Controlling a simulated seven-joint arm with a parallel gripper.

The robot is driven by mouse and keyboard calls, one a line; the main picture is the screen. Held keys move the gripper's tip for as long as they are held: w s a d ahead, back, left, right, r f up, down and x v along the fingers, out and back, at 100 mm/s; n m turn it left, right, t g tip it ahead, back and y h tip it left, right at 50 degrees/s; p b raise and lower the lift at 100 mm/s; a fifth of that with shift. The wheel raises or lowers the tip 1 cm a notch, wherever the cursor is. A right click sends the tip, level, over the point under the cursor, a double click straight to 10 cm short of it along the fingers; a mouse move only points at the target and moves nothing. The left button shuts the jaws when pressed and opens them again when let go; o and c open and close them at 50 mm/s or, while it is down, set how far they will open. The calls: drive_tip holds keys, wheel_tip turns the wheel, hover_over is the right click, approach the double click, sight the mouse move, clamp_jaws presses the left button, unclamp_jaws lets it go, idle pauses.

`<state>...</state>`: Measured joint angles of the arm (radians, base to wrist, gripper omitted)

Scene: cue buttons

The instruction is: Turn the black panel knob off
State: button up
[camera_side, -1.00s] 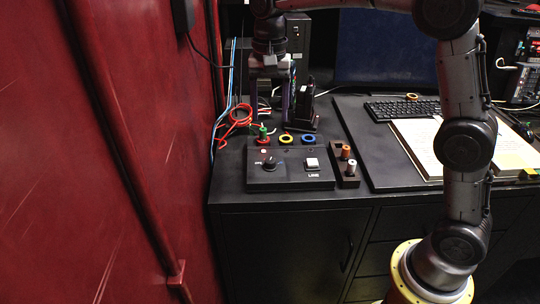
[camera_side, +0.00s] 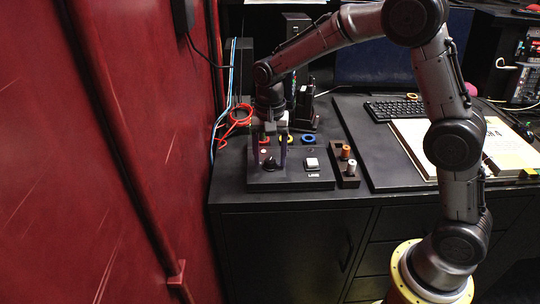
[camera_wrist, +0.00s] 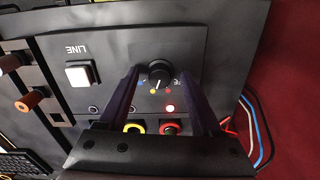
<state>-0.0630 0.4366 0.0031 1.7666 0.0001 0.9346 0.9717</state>
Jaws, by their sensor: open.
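The black panel knob (camera_wrist: 159,73) sits on the dark control panel (camera_wrist: 215,50) in the wrist view, with a white pointer line and small coloured marks by it. In the side view the knob (camera_side: 270,164) is partly hidden between the fingers. My gripper (camera_wrist: 160,75) is open, its two purple fingers on either side of the knob. In the side view my gripper (camera_side: 268,165) points down over the panel's left part. Whether the fingers touch the knob cannot be told. A small lit lamp (camera_wrist: 170,107) shows beside the knob.
A white square button (camera_side: 311,164) marked LINE is on the panel's right. Yellow (camera_side: 287,139) and blue (camera_side: 308,139) rings lie behind it. A dark holder with orange (camera_side: 346,152) and white (camera_side: 351,166) pegs stands right. Red cables (camera_side: 237,115) and the red wall (camera_side: 110,150) are left.

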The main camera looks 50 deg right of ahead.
clamp_jaws()
idle(0.3)
drive_tip(key=shift+n, duration=0.3)
drive_tip(key=n, duration=0.3)
drive_tip(key=shift+n, duration=0.3)
drive_tip(key=n, duration=0.3)
drive_tip(key=shift+r+n, duration=0.1)
drive_tip(key=shift+n, duration=0.2)
drive_tip(key=n, duration=0.4)
drive_tip(key=shift+n, duration=2.2)
